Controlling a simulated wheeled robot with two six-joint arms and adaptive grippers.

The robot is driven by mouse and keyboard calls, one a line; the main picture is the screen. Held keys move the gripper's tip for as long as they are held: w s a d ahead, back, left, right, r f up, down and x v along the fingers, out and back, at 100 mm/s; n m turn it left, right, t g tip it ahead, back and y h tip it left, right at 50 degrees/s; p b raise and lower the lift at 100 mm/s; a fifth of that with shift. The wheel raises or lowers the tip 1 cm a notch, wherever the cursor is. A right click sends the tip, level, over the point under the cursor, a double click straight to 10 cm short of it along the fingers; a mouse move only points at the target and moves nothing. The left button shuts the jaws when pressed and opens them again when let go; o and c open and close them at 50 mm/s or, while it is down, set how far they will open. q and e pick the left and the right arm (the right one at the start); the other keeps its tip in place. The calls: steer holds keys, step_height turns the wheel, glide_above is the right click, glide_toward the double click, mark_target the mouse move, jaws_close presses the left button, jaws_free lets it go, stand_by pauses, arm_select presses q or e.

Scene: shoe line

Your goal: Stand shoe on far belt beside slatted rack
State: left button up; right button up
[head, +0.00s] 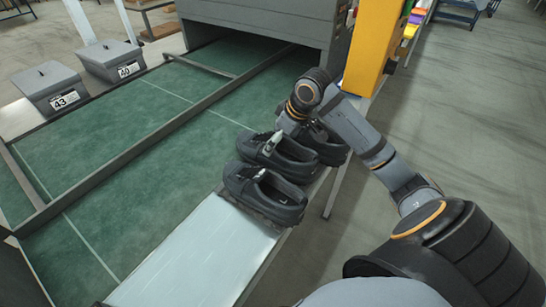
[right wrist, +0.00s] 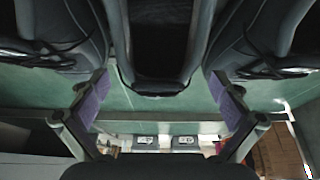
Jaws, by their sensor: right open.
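Several dark shoes stand side by side at the edge of the green near belt (head: 215,135): a front shoe (head: 262,196), a middle shoe (head: 285,152) and one behind, partly hidden by my arm. My right gripper (head: 287,140) is over the row. In the right wrist view its purple-padded fingers (right wrist: 162,99) are spread, with one dark shoe (right wrist: 158,86) between them and a shoe on either side. No firm grip shows. The far belt (head: 105,130) is bare green beyond the divider rail. I cannot clearly make out a slatted rack. My left gripper is out of view.
Two grey lidded boxes, numbered 43 (head: 52,88) and 40 (head: 112,60), stand on the far ledge. A metal rail (head: 130,152) divides the belts. A grey machine housing (head: 262,22) and yellow post (head: 374,45) stand behind. The pale ledge (head: 200,255) in front is clear.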

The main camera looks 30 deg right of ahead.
steer(key=shift+w+a+f, duration=0.1)
steer(key=shift+w+f, duration=0.1)
steer(key=shift+f, duration=0.45)
steer(key=x, duration=0.4)
steer(key=shift+s+f+b, duration=0.1)
steer(key=shift+f+b, duration=0.15)
steer(key=shift+b, duration=0.1)
steer(key=shift+f, duration=0.35)
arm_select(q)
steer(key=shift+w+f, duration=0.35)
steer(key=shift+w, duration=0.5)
arm_select(e)
steer(key=shift+c, duration=0.3)
steer(key=shift+c, duration=1.2)
steer(key=c, duration=1)
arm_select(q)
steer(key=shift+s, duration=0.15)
arm_select(e)
steer(key=shift+r, duration=0.15)
steer(key=shift+c, duration=0.5)
